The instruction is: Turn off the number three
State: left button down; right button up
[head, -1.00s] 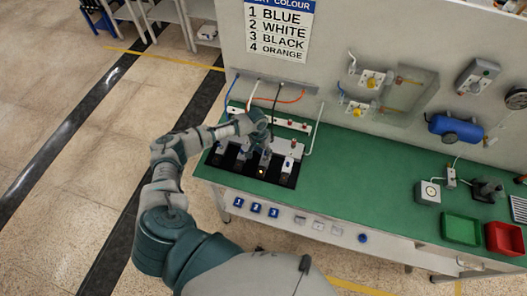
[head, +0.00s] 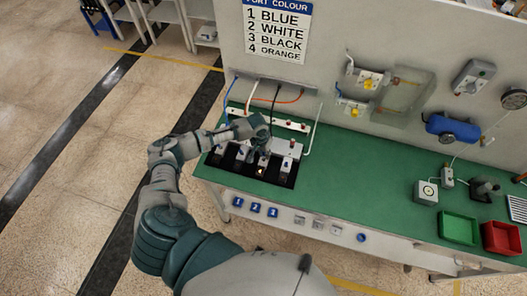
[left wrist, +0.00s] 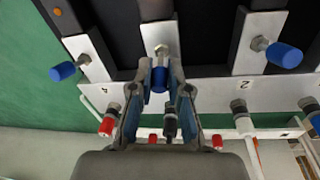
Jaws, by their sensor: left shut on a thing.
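A row of valves on a black panel (head: 270,176) sits at the bench's left end. In the left wrist view a blue handle marked 4 (left wrist: 63,71) points left, and a blue handle by the 2 (left wrist: 284,56) points right. My left gripper (left wrist: 160,88) is shut on the blue handle (left wrist: 160,76) between them, which points toward a black fitting (left wrist: 170,125). Its own number is hidden. In the head view my left gripper (head: 262,147) reaches down over the panel and partly covers the valves. My right gripper is not in view.
A wall sign (head: 277,30) lists 1 blue, 2 white, 3 black, 4 orange. Coloured hoses rise behind the valves. A green bin (head: 459,228) and a red bin (head: 502,238) stand at the right. The green bench top (head: 365,180) between is clear.

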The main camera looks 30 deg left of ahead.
pick_arm(q)
jog(key=shift+s+d+f+t+p, duration=0.1)
jog(key=shift+s+d+t+p, duration=0.15)
jog(key=shift+s+t, duration=0.3)
jog(key=shift+s+f+t+y, duration=0.15)
jog(key=shift+t+y, duration=0.25)
jog(key=shift+t, duration=0.45)
jog(key=shift+s+t, duration=0.35)
jog(key=shift+t, duration=0.65)
jog(key=shift+s+f+t+y, duration=0.15)
jog(key=shift+t+y, duration=0.15)
jog(key=shift+t, duration=0.3)
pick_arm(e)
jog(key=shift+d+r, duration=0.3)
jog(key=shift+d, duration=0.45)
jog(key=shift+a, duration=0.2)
pick_arm(q)
jog(key=c, duration=1.1)
grip_release()
jog(key=shift+a+t, duration=0.1)
jog(key=shift+t, duration=0.2)
jog(key=v, duration=1.2)
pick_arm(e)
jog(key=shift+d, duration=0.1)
